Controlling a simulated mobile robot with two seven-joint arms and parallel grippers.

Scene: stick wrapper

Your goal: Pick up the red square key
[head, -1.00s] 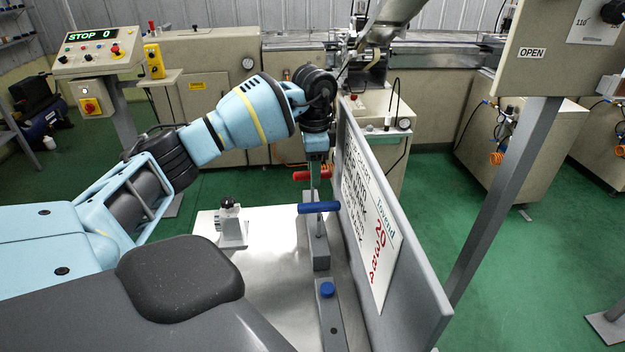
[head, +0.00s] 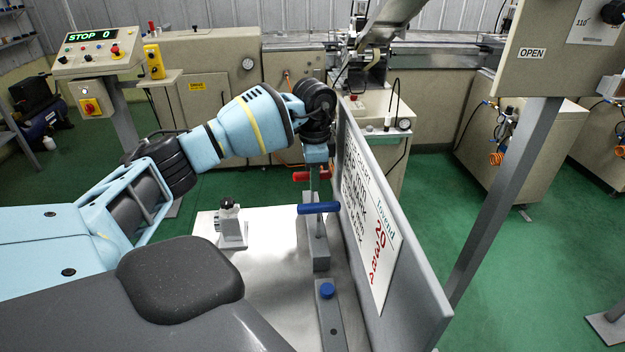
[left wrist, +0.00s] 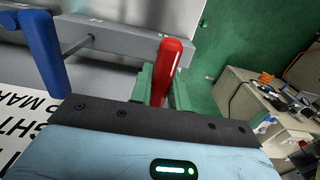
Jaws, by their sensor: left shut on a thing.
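The red square key shows as a red handle (head: 311,177) at the far end of a grey rack in the head view. In the left wrist view its upright red handle (left wrist: 172,62) stands between the green fingers of my left gripper (left wrist: 163,88). My left gripper (head: 315,166) points down at the rack and is shut on the red handle. The key's lower end is hidden, so I cannot tell whether it is still in the rack. A blue-handled key (head: 319,208) stands nearer in the rack, and its handle also shows in the left wrist view (left wrist: 42,48). My right gripper is out of view.
The grey rack (head: 321,262) stands on a metal table (head: 275,262). A grey upright panel with a sign (head: 372,235) is close on the right. A small clamp-like fixture (head: 231,228) stands to the left. A control box reading STOP 0 (head: 92,50) is at back left.

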